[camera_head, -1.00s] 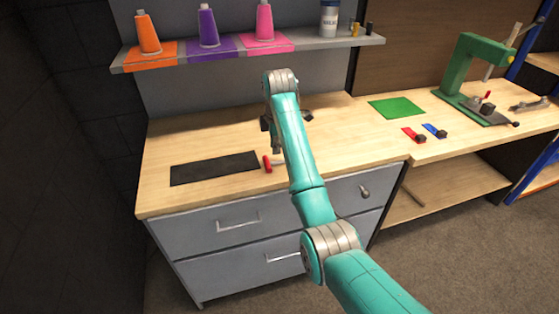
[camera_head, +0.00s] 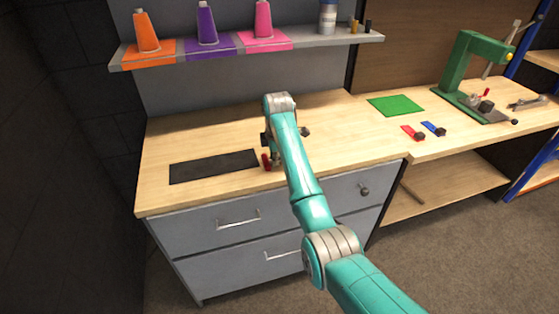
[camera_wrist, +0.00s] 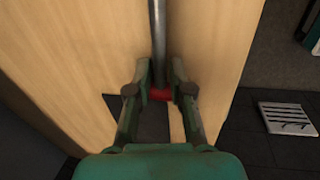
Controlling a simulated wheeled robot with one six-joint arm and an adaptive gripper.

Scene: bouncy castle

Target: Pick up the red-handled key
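The red-handled key lies on the wooden top of the grey drawer unit, just right of a black mat; its red handle (camera_head: 266,162) shows beside my gripper (camera_head: 275,160) in the head view. In the wrist view the red handle (camera_wrist: 160,94) lies across the space between my fingers, and its grey metal shaft runs up the picture from there. My gripper (camera_wrist: 163,68) has a finger on each side of the shaft, close to it. I cannot tell whether the fingers touch the key. My arm hides part of the key in the head view.
The black mat (camera_head: 213,167) lies left of the key. A shelf (camera_head: 190,54) with orange, purple and pink cones hangs behind. A green mat (camera_head: 396,106), red and blue pieces (camera_head: 413,133) and a green press (camera_head: 458,70) stand farther right.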

